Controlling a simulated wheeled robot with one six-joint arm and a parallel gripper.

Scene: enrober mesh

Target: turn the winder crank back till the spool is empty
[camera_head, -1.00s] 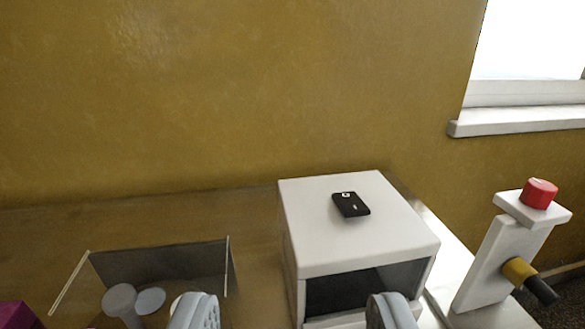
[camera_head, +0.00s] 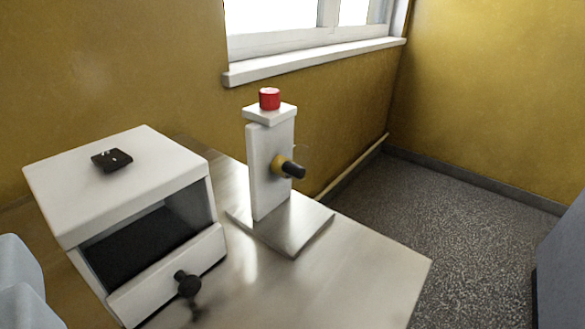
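A white upright post (camera_head: 268,165) stands on a flat metal plate (camera_head: 292,232) in the middle of the view. I cannot make out any wound material on a spool. A red cap (camera_head: 269,98) tops the post. My gripper (camera_head: 22,290) shows only as pale grey-blue parts at the lower left edge, well apart from the post. Its fingertips are cut off, so its opening is unclear.
A white box (camera_head: 120,180) with a dark open front stands at the left. A small black device (camera_head: 111,160) lies on top, and a black knob (camera_head: 187,283) sticks out from its lower front. The metal tabletop (camera_head: 350,275) is clear at the right. A window sill (camera_head: 310,62) is behind.

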